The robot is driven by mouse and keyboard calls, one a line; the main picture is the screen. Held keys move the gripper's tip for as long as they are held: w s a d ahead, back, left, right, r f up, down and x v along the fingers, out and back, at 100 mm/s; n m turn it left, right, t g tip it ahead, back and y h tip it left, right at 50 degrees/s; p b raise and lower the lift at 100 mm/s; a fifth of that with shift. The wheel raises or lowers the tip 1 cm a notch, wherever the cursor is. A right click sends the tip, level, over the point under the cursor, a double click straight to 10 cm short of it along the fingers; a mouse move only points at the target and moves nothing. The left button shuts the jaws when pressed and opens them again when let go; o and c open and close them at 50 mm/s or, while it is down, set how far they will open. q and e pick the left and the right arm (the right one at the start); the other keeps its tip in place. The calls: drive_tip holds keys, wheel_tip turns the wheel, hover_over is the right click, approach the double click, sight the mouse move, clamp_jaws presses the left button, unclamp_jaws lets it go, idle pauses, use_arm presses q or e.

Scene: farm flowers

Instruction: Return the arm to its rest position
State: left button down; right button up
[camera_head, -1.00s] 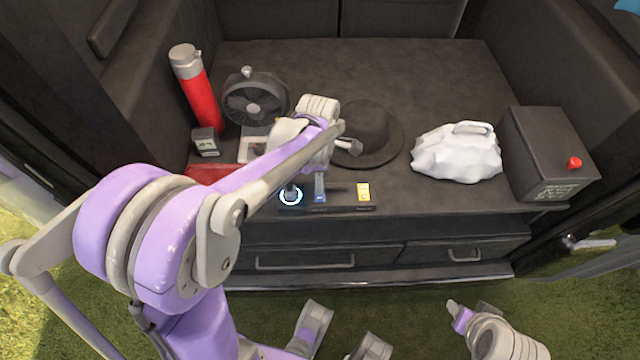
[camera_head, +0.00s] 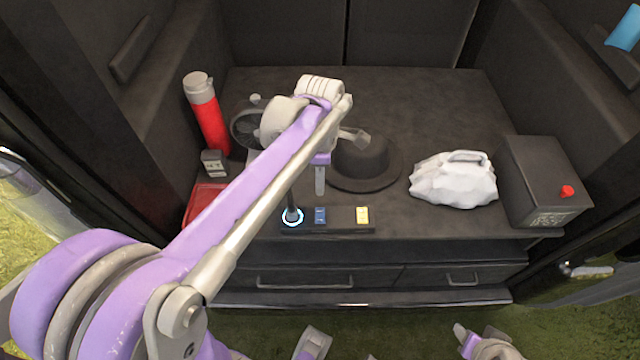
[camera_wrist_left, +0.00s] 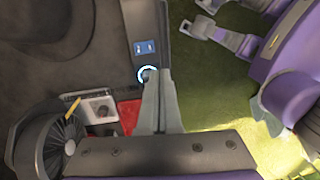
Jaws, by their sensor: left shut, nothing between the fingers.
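My left arm (camera_head: 235,205) reaches in from the lower left over the dark cargo floor. My left gripper (camera_head: 320,188) points down above the button panel, near the hat, with its fingers together. In the left wrist view its fingers (camera_wrist_left: 160,105) are also together and hold nothing. They overlap the panel close to the glowing ring (camera_wrist_left: 147,74). My right gripper (camera_head: 466,338) seems to show at the bottom edge, partly cut off, and its jaws are unclear.
The button panel (camera_head: 342,228) lies at the front edge above drawers. The back floor is clear.

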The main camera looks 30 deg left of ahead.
idle(0.4)
use_arm(q)
drive_tip(key=s+d+m+t+p, duration=0.3)
drive_tip(key=s+m, duration=0.2)
drive_tip(key=m, duration=0.7)
drive_tip(key=s+d+r+m+t+p, duration=0.1)
drive_tip(key=s+m, duration=0.4)
drive_tip(key=m, duration=0.7)
drive_tip(key=d+t+p, duration=0.1)
drive_tip(key=t, duration=0.1)
drive_tip(key=shift+s+d+t+y+p, duration=0.3)
drive_tip(key=shift+s+d+y+p, duration=0.05)
drive_tip(key=shift+d+y+p, duration=0.05)
drive_tip(key=shift+a, duration=0.1)
